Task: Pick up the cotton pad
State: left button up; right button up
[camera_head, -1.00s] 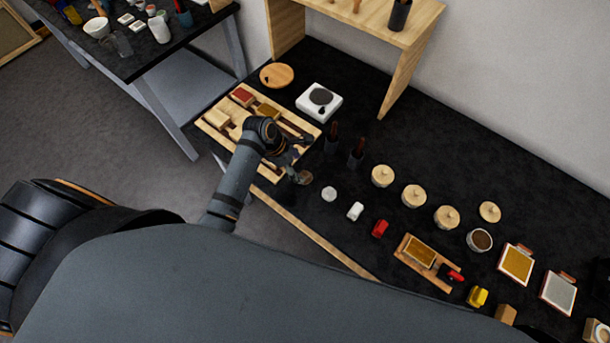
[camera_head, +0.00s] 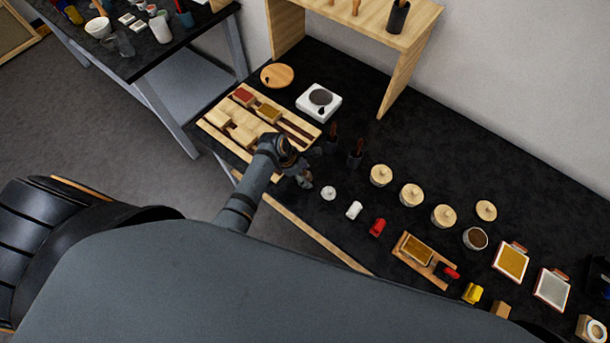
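A small white round thing (camera_head: 328,193), which looks like the cotton pad, lies on the black worktop. My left gripper (camera_head: 307,183) hangs over the worktop's front part, just left of the white round thing and apart from it in the picture. The gripper is small and dark here, so I cannot tell whether its fingers are open or shut. My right gripper is not in view.
A wooden tray (camera_head: 213,118) with blocks lies behind my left arm. Two dark upright holders (camera_head: 355,154) stand behind the gripper. Lidded pots (camera_head: 381,175) stand farther right.

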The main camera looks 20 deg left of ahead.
pick_arm(q)
jog(key=c, duration=0.6)
jog(key=shift+r, duration=0.15)
jog(key=shift+r, duration=0.3)
jog(key=s+r, duration=1.2)
jog(key=s, duration=0.2)
jog(key=shift+d, duration=0.35)
